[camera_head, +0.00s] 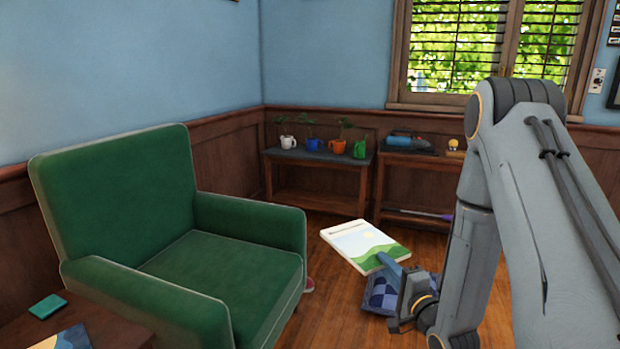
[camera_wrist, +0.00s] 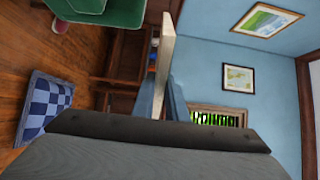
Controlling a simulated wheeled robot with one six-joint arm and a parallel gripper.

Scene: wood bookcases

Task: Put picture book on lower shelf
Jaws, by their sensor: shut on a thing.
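The picture book (camera_head: 360,246) is white with a green and yellow landscape on its cover. My gripper (camera_head: 388,263) is shut on its near edge and holds it out flat in the air, cover up. In the wrist view the book (camera_wrist: 166,45) shows edge-on between my gripper's fingers (camera_wrist: 169,92). Two low wooden shelf units stand at the back wall: one with potted plants (camera_head: 318,157) and one with a blue item on top (camera_head: 420,154). Each has a lower level. No other bookcase shows clearly, so I cannot tell which shelf is meant.
A green armchair (camera_head: 180,240) fills the left side. A blue checked cushion (camera_head: 381,294) lies on the wooden floor below the book; it also shows in the wrist view (camera_wrist: 45,105). A side table (camera_head: 120,330) is at the front left. Floor is open before the low units.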

